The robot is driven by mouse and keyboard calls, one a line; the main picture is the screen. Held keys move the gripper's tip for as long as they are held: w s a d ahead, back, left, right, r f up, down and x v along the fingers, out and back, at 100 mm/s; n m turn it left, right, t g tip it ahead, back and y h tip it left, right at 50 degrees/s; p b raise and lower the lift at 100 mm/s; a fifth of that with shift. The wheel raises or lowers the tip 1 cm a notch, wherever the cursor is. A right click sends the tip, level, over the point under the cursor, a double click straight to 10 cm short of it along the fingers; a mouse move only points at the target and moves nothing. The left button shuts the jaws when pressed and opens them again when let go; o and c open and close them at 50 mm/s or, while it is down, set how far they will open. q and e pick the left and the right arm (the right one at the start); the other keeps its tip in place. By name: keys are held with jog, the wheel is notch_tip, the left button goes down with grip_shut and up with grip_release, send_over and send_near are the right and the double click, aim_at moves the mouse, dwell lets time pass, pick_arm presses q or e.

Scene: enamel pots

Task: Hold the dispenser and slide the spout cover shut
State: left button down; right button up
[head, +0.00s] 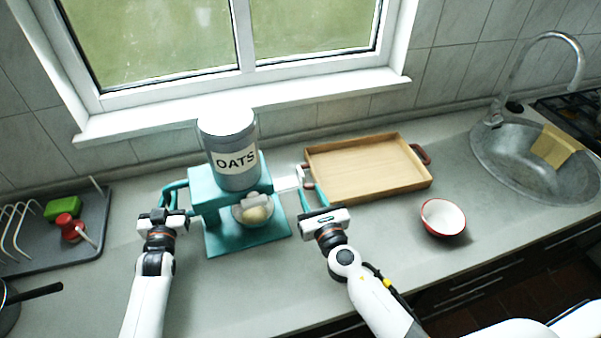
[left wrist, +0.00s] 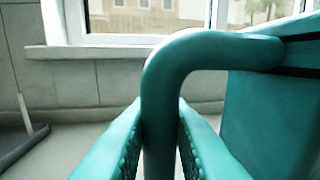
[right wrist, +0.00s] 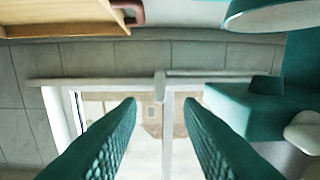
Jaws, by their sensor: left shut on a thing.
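The dispenser is a teal stand (head: 203,185) with a grey canister (head: 233,160) labelled OATS on top. A pale flat tab (head: 287,184) sticks out from its right side; it looks like the end of the spout cover. My left gripper (head: 173,192) is shut on the teal side handle, which stands between its fingers in the left wrist view (left wrist: 160,110). My right gripper (head: 304,184) is open and empty just right of the tab. In the right wrist view its fingers are apart, with a pale piece (right wrist: 303,130) beside the teal body at the right edge.
A wooden tray (head: 365,168) lies close behind my right gripper. A red-rimmed white bowl (head: 443,217), sink (head: 490,160) and dish rack (head: 95,225) stand further out. The front counter is mostly clear.

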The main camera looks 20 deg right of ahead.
aim_at(303, 179)
jog(key=w, duration=0.8)
jog(key=shift+w+a, duration=0.1)
jog(key=shift+w, duration=0.05)
grip_shut()
